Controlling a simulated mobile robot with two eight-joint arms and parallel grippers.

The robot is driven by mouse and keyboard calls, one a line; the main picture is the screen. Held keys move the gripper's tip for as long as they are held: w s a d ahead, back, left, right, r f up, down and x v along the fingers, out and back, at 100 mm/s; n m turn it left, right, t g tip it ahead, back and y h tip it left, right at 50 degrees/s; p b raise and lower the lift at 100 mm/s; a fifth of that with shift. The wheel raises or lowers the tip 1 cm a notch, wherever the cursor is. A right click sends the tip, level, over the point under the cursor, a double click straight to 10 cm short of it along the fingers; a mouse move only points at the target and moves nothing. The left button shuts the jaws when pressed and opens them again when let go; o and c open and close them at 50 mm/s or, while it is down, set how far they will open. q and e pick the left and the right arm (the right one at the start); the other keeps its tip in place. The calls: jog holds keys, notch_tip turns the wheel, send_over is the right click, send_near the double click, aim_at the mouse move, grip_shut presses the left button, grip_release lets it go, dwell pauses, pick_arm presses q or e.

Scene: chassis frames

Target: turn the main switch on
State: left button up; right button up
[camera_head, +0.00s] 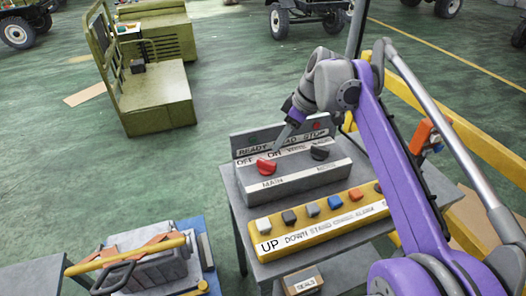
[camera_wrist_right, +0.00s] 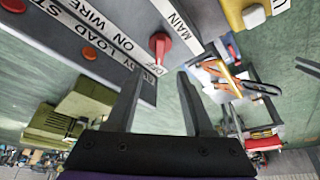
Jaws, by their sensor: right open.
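The red main switch knob (camera_head: 266,166) sits on the grey control box (camera_head: 300,180), above a label reading MAIN and below OFF and ON marks. In the right wrist view, the red knob (camera_wrist_right: 160,45) lies just beyond my fingertips, roughly in line with the gap, its narrow end near the OFF mark. My right gripper (camera_head: 280,143) is above and behind the knob in the head view. Its fingers (camera_wrist_right: 160,78) are apart with nothing between them. I see no contact with the knob. My left gripper is out of view.
A black knob (camera_head: 319,153) is right of the red one on the same box. A yellow button box (camera_head: 320,221) stands in front on the grey table. A grey case with yellow bar (camera_head: 150,262) is at lower left. A yellow rail (camera_head: 485,145) runs at right.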

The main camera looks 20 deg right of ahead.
aim_at(267, 161)
jog(key=b+x, duration=0.1)
jog(key=x, duration=0.9)
jog(key=shift+w+f, duration=0.1)
jog(key=shift+w, duration=0.05)
grip_shut()
